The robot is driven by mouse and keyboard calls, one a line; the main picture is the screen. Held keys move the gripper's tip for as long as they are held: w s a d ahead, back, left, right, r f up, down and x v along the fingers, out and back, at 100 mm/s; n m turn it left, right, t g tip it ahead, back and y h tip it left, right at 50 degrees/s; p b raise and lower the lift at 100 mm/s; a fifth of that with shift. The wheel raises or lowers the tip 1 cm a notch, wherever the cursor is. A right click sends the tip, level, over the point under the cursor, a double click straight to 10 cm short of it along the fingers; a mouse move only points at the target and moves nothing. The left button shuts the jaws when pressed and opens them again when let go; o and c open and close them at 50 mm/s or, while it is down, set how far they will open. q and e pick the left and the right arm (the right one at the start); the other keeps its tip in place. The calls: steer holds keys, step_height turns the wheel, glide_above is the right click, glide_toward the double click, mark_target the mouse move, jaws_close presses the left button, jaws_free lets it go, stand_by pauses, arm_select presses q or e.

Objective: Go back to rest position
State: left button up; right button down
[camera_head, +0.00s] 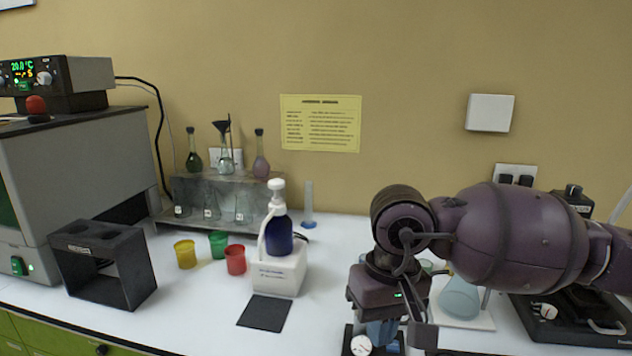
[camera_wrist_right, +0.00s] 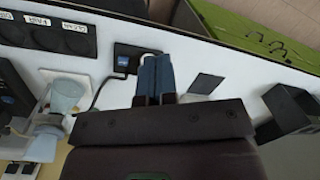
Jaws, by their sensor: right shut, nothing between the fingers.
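My right arm reaches in from the right in the head view, with its purple forearm level and its wrist bent down. My left gripper is in neither view.
A conical flask (camera_head: 460,297) stands right of my gripper, partly behind my arm. A dark bottle (camera_head: 279,236) on a white block, a red cup (camera_head: 235,260), a black stand (camera_head: 140,278) and a glassware rack (camera_head: 197,188) are left. Bench between bottle and gripper is clear.

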steer(key=s+a+f+m+g+y, duration=0.3)
steer(key=s+a+m+g+y, duration=0.45)
steer(key=a+m+y, duration=0.35)
steer(key=w+d+f+n+t, duration=0.45)
steer(key=d+n+t, duration=0.25)
steer(key=n+t, duration=0.65)
steer(key=w+d+f+n+t, duration=0.4)
steer(key=d+f+n+t, duration=0.3)
steer(key=n+t, duration=0.65)
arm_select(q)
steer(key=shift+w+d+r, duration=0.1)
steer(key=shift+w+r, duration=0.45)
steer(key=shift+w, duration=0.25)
arm_select(e)
steer(key=s+d+f+m+g+h, duration=0.4)
steer(key=s+d+f+m+h, duration=0.2)
steer(key=s+d+f+m, duration=0.2)
steer(key=s+d+f+m+g+h, duration=0.4)
steer(key=s+d+f+m+h, duration=0.2)
steer(key=f+m, duration=0.4)
step_height(320, 180, down, 3)
steer(key=shift+s+d+r, duration=0.15)
steer(key=shift+s+d, duration=0.7)
steer(key=shift+s, duration=0.35)
